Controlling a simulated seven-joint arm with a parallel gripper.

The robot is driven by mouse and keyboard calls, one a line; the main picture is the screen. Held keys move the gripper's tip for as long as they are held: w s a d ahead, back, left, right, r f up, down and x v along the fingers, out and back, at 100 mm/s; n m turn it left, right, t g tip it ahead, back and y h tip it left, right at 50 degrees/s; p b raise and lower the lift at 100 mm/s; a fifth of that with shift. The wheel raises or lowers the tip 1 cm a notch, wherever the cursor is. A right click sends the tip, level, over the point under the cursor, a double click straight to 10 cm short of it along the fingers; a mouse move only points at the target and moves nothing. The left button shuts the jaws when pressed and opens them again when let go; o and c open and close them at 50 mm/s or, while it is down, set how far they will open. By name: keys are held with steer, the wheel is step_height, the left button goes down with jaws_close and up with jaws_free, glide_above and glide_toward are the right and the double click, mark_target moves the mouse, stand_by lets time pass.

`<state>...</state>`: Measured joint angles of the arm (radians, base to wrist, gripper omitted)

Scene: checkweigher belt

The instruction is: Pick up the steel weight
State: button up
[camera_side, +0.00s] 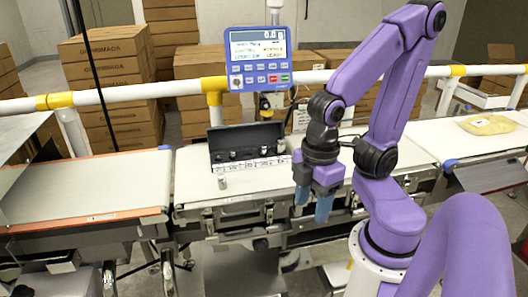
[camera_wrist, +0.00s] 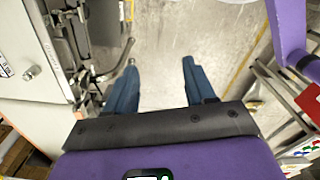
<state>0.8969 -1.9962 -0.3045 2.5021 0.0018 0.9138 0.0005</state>
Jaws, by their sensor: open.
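A small steel weight (camera_side: 222,183) stands upright on the pale weighing belt (camera_side: 195,190), in front of an open black case (camera_side: 216,158). Several more small metal weights sit inside the case. My gripper (camera_side: 323,212) has blue fingers pointing down, to the right of the weight and near the belt's front edge. In the wrist view my gripper (camera_wrist: 159,64) has its fingers apart with nothing between them, only floor beyond.
A blue scale display (camera_side: 261,60) stands behind the case on a white and yellow rail (camera_side: 130,92). Another belt (camera_side: 85,187) lies to the left. A yellowish package (camera_side: 487,125) lies on the belt at right. The belt around the weight is clear in front.

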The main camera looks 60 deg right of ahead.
steer(key=shift+o, duration=0.4)
steer(key=n+t+h, duration=0.4)
steer(key=n+h, duration=0.4)
steer(key=h, duration=0.5)
glide_toward(263, 149)
steer(key=x, duration=0.3)
steer(key=shift+f, duration=0.2)
steer(key=shift+x, duration=2.75)
steer(key=shift+s+d+r, duration=0.1)
jaws_close()
